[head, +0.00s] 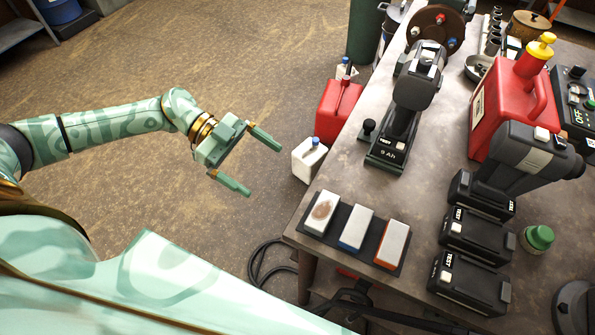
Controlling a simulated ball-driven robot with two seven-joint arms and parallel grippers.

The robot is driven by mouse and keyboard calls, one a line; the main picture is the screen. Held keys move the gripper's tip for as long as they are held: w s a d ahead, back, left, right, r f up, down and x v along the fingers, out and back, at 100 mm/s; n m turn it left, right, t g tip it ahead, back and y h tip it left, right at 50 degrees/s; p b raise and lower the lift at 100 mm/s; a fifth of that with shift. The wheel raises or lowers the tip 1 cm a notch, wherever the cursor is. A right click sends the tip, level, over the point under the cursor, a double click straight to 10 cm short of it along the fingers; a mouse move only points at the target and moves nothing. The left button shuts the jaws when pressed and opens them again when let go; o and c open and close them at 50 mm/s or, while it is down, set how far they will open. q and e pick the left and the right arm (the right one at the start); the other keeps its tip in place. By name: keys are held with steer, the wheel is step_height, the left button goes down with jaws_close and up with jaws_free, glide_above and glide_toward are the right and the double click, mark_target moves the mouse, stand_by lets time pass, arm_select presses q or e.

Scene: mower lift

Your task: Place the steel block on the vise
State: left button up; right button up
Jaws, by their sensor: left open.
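My left gripper (264,169) is open and empty, with its two fingers spread apart. It hangs over the floor to the left of the workbench (330,262), short of the bench edge. I cannot make out a steel block or a vise for certain in the head view. Three flat pale blocks lie side by side in a dark tray (339,246) at the bench's near left corner: one with a brown stain (322,212), one with a blue base (357,229) and one with an orange base (391,244). My right gripper is not in view.
A dark power tool (415,95) stands upright behind the tray. Another tool (525,155), battery packs (468,284), a green-capped container (537,238) and a red can (510,112) crowd the right. A white jug (308,160) and red canister (339,110) stand beside the bench.

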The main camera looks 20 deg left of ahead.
arm_select(q)
steer(key=d+r+m+g+y, duration=0.2)
steer(key=d+r+m+y, duration=0.35)
steer(key=d+r, duration=0.6)
steer(key=n+t+y, duration=0.2)
steer(key=n+y, duration=0.2)
steer(key=n, duration=0.2)
glide_above(322, 209)
steer(key=a, duration=0.2)
steer(key=shift+h, duration=0.25)
step_height(322, 209, down, 12)
steer(key=shift+w+a+r+b, duration=0.15)
steer(key=shift+r+b, duration=0.1)
steer(key=shift+b, duration=0.2)
steer(key=b+x, duration=0.1)
steer(key=x, duration=0.4)
steer(key=shift+f, duration=0.3)
steer(key=shift+r, duration=0.1)
steer(key=c, duration=1.3)
